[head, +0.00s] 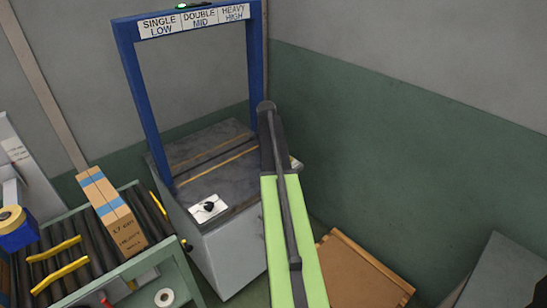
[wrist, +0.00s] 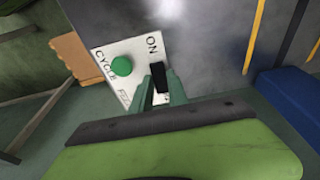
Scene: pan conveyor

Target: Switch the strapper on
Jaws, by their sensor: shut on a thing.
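The strapper (head: 222,245) is a grey cabinet with a dark top and a blue arch (head: 137,95) over it. In the wrist view, a pale panel (wrist: 113,48) carries the words ON and CYCLE, a green round button (wrist: 121,66) and a black switch (wrist: 158,74) below ON. My gripper (wrist: 160,92) has its two green fingers closed around the black switch, which partly hides between them. In the head view my arm covers the gripper and nearly all of this panel; only a pale bit shows at the strapper's right edge.
A white plate with a black knob (head: 208,207) sits on the strapper's front left corner. A taped carton (head: 112,212) stands on the roller conveyor (head: 75,262) at left. A brown board (head: 360,275) is low at right, near the wall. A small green light (head: 181,6) shows atop the arch.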

